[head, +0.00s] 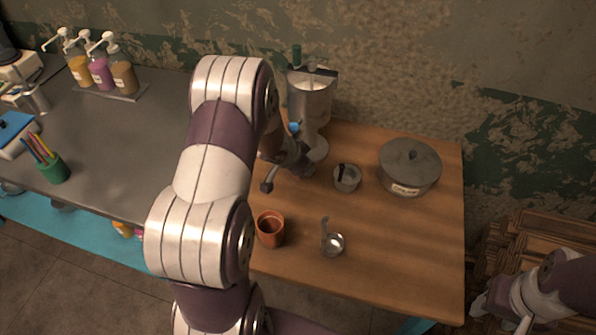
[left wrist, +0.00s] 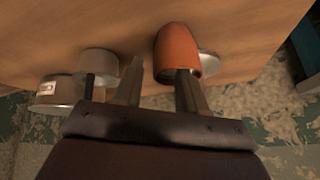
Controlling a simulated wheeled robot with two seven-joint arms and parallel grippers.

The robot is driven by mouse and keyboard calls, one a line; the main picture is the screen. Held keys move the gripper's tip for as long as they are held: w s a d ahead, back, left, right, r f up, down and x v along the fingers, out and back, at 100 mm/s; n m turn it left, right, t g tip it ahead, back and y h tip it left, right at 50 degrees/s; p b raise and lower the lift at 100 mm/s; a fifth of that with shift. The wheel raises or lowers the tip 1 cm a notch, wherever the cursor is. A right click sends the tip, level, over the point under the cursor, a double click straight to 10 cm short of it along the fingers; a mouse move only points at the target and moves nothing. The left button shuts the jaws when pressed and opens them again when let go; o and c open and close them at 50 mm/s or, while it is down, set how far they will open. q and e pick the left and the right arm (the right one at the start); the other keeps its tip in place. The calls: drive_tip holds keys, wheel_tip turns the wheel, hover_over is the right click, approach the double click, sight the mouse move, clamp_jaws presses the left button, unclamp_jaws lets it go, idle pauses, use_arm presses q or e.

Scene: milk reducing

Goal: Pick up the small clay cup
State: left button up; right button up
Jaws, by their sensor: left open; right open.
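The small clay cup (head: 270,229) is orange-brown and stands upright near the front left of the wooden table. My left gripper (head: 281,180) is above the table, behind the cup in the head view, partly hidden by my own arm. In the left wrist view its fingers (left wrist: 160,85) are open. The clay cup (left wrist: 175,48) appears beyond them there, and the right-hand finger overlaps its rim; I cannot tell whether they touch. Nothing is held. My right gripper (head: 505,312) is open and empty at the lower right, off the table.
A metal ladle cup (head: 333,244) stands right of the clay cup. A small metal pot (head: 346,177), a lidded pot (head: 409,167) and a metal dispenser (head: 310,100) stand farther back on the wooden table (head: 420,260). Its front right is clear. Wooden slats (head: 540,245) lie to the right.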

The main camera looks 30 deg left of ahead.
use_arm(q)
drive_tip(key=shift+d+r, duration=0.1)
drive_tip(key=shift+d, duration=0.1)
clamp_jaws()
drive_tip(key=shift+s+r, duration=0.1)
drive_tip(key=shift+s, duration=0.05)
